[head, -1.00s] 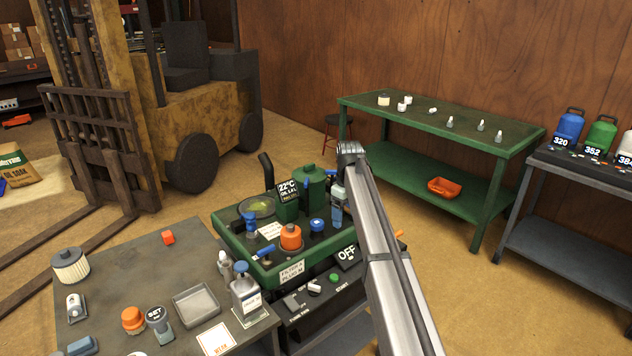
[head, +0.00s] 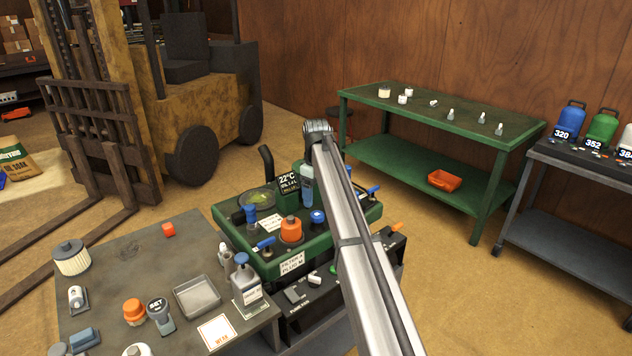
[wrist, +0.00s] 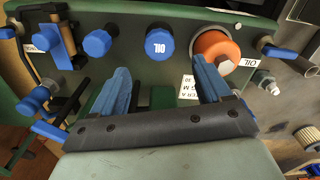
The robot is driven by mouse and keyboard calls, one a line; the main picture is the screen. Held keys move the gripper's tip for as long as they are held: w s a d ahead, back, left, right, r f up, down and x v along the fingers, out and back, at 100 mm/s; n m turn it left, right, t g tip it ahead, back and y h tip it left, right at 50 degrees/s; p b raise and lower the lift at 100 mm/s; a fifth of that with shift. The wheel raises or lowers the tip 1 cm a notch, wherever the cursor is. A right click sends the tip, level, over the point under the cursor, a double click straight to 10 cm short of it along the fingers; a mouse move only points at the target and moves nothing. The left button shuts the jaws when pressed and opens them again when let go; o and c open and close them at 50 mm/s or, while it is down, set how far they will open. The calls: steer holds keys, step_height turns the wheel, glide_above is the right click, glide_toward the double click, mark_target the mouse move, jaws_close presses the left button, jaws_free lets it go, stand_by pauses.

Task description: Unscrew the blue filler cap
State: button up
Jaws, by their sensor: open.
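The blue filler cap (wrist: 160,43), marked OIL, sits on the green machine panel in the wrist view. It lies just beyond my gripper's fingertips (wrist: 160,68), roughly midway between them. My gripper is open, with two blue fingers apart and nothing between them. In the head view the blue cap (head: 317,217) stands on the green machine's top, right of the orange cap (head: 291,228). My arm reaches over the machine from the right, and the fingertips are not clear in that view.
In the wrist view, the large orange cap (wrist: 216,50) stands close right of the blue cap. A smaller blue knob (wrist: 97,43) is to its left. In the head view, a grey table (head: 150,255) with bottles and a tray (head: 197,297) adjoins the machine at left.

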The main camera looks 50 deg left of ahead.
mark_target(317, 214)
steer(key=shift+f, duration=3.45)
steer(key=c, duration=1.1)
steer(key=o, duration=1.1)
steer(key=shift+d, duration=0.2)
